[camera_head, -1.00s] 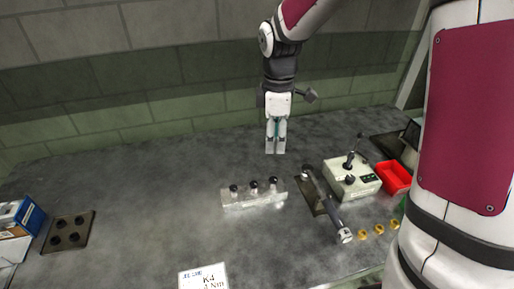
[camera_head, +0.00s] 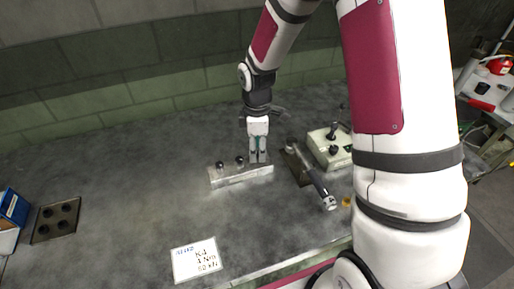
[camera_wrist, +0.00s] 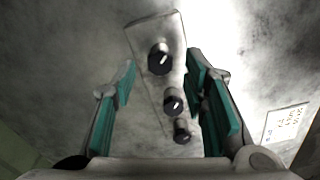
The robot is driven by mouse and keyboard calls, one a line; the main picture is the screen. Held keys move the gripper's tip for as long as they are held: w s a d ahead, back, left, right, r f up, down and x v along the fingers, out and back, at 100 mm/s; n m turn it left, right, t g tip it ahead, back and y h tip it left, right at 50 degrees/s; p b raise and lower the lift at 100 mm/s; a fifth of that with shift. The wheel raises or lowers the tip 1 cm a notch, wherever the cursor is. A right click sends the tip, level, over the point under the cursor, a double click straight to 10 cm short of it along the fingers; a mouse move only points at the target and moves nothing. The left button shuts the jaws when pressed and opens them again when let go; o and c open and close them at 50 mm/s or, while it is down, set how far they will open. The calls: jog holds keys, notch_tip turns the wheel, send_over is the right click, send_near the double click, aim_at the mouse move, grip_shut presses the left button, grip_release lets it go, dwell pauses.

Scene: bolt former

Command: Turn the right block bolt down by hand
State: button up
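The metal block (camera_head: 240,179) lies on the dark table in the head view, with a row of three black-headed bolts. The left bolt (camera_head: 220,165) and middle bolt (camera_head: 240,160) show; the right bolt is hidden behind my gripper (camera_head: 258,159), which points down at the block's right end. In the wrist view the block (camera_wrist: 148,30) runs between my gripper's green-padded fingers (camera_wrist: 160,68). The right bolt (camera_wrist: 161,58) is between the fingertips, with gaps on both sides. The middle bolt (camera_wrist: 173,103) and left bolt (camera_wrist: 182,132) are lower in that view. The gripper is open and empty.
A dark tool with a silver end (camera_head: 318,188) lies right of the block, close to it. A pale control box (camera_head: 330,150) stands behind that. A printed card (camera_head: 197,261) lies in front, and a dark holed plate (camera_head: 57,219) at the left. The table left of the block is clear.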

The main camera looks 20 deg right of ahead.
jog(key=shift+f, duration=0.3)
grip_shut()
jog(key=shift+m, duration=0.3)
